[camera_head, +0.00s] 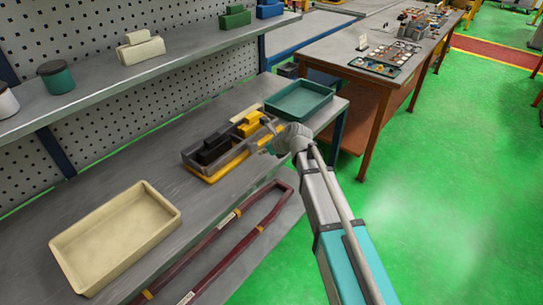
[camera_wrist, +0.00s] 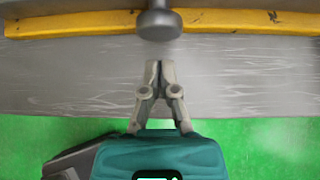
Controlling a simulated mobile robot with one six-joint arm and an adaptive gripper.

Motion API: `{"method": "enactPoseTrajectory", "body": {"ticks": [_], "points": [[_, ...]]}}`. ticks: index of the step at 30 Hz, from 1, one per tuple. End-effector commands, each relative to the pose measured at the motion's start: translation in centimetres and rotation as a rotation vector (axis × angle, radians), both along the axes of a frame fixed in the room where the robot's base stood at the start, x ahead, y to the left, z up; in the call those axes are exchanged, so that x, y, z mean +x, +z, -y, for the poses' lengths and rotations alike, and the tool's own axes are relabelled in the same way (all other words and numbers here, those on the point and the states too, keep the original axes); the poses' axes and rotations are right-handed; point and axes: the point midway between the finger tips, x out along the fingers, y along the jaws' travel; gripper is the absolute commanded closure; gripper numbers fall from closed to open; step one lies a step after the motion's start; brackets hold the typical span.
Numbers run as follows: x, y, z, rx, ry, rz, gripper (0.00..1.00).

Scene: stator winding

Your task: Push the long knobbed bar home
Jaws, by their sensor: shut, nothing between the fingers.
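The grey knob of the long knobbed bar (camera_wrist: 159,23) shows at the top centre of the wrist view, sticking out over the yellow edge of the fixture (camera_wrist: 80,24). The rest of the bar is out of that frame. My gripper (camera_wrist: 159,66) is shut and empty, its fingertips below the knob in the picture with a gap between. In the head view my gripper (camera_head: 268,146) is at the right side of the fixture (camera_head: 208,177), which holds a black block (camera_head: 213,149) and a yellow block (camera_head: 248,124). There the bar is hard to tell apart from my gripper.
A teal tray (camera_head: 299,99) stands behind the fixture and an empty cream tray (camera_head: 117,236) at front left on the grey bench. A dark red loop (camera_head: 222,245) lies along the bench's right side. A shelf (camera_head: 150,70) with blocks and jars hangs above.

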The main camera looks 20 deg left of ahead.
Motion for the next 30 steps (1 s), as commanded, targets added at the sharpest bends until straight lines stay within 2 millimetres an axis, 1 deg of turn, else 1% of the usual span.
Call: {"method": "enactPoseTrajectory", "body": {"ticks": [1, 6, 20, 27, 30], "points": [[0.3, 0.0, -0.6, 0.000, 0.001, 0.001, 1.00], [0.6, 0.1, -1.4, -0.001, 0.001, 0.000, 1.00], [0.7, 0.1, -1.7, -0.001, 0.001, 0.000, 1.00], [1.6, 0.1, -3.8, -0.001, 0.001, 0.000, 1.00], [1.6, 0.1, -3.9, 0.000, 0.000, 0.000, 1.00]]}}
